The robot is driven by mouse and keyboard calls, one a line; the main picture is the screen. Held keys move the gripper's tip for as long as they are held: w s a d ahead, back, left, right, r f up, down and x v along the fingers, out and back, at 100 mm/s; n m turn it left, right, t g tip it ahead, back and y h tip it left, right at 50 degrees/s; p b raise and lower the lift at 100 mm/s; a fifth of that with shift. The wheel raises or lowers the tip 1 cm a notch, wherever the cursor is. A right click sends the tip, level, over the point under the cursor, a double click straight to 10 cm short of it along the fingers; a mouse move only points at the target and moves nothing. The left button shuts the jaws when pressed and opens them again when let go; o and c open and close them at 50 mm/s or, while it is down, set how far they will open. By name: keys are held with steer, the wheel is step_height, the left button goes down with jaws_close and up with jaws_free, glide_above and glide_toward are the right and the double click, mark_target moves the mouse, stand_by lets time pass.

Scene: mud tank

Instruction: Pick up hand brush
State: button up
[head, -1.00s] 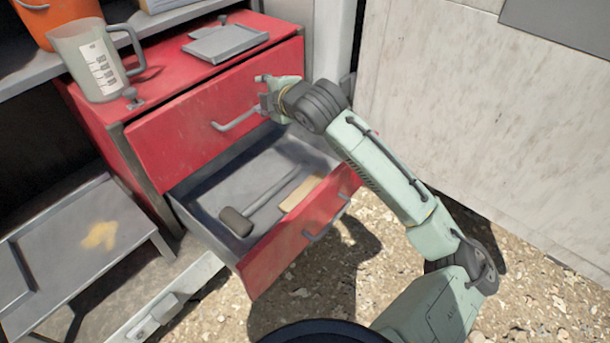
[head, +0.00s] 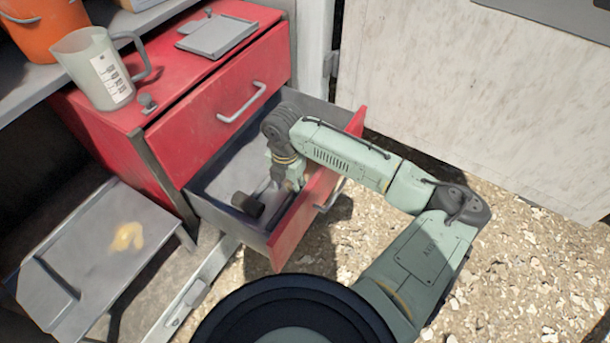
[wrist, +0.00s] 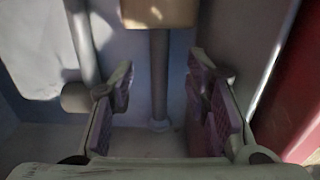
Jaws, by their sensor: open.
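My gripper (head: 287,186) points down into the open drawer, and its jaws are open in the wrist view (wrist: 160,92). The hand brush appears to be the tan block (wrist: 158,12) with a grey handle (wrist: 159,80) at the top middle of the wrist view. The handle runs down the picture between my open fingers, with a gap on both sides. Its far end is cut off by the frame. In the head view my gripper and the drawer front hide most of the brush.
A dark-headed mallet (head: 248,204) lies left of the brush in the drawer; its head also shows in the wrist view (wrist: 76,97). The red drawer front (head: 300,225) stands close to my gripper's right. A measuring jug (head: 97,72) and a grey dustpan (head: 216,37) are on the cabinet top.

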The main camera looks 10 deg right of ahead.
mark_target(288, 200)
steer(key=shift+s+a+f+p, duration=0.15)
steer(key=shift+f+p, duration=0.25)
steer(key=shift+f, duration=1.1)
steer(key=shift+s+a+f+p, duration=0.1)
steer(key=shift+f+p, duration=0.25)
steer(key=shift+f, duration=1.1)
steer(key=shift+c, duration=0.5)
jaws_close()
